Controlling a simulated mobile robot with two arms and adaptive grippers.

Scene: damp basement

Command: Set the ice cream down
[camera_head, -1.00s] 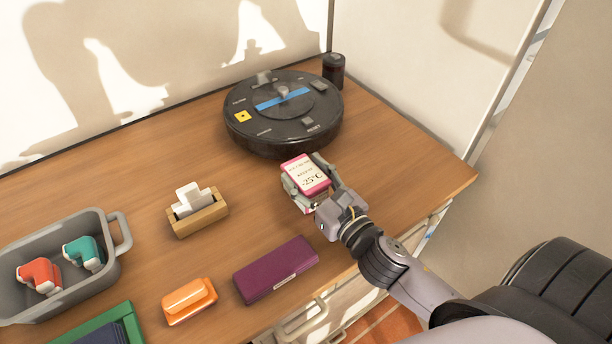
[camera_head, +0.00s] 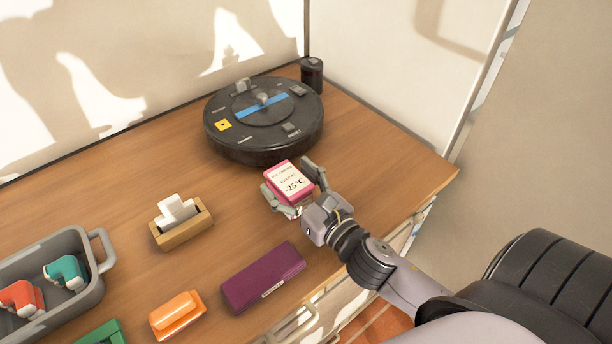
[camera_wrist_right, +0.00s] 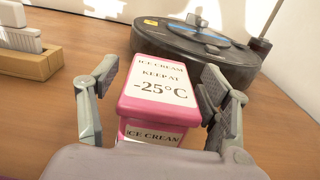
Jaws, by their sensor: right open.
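The ice cream (camera_head: 290,180) is a pink box with a white label reading "ICE CREAM KEEP AT -25°C". It stands on the wooden table in front of the round black robot vacuum. In the right wrist view the ice cream (camera_wrist_right: 158,88) is between the two fingers of my right gripper (camera_wrist_right: 155,112), with a gap showing on each side. In the head view my right gripper (camera_head: 292,188) is open around the box, and its fingers partly cover the box's lower sides. My left gripper is not in view.
The robot vacuum (camera_head: 263,145) is close behind the box. A dark can (camera_head: 312,76) stands at the back. A wooden holder (camera_head: 182,232), purple case (camera_head: 264,278), orange object (camera_head: 177,316) and grey crate (camera_head: 98,292) lie left. Table right of the gripper is clear.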

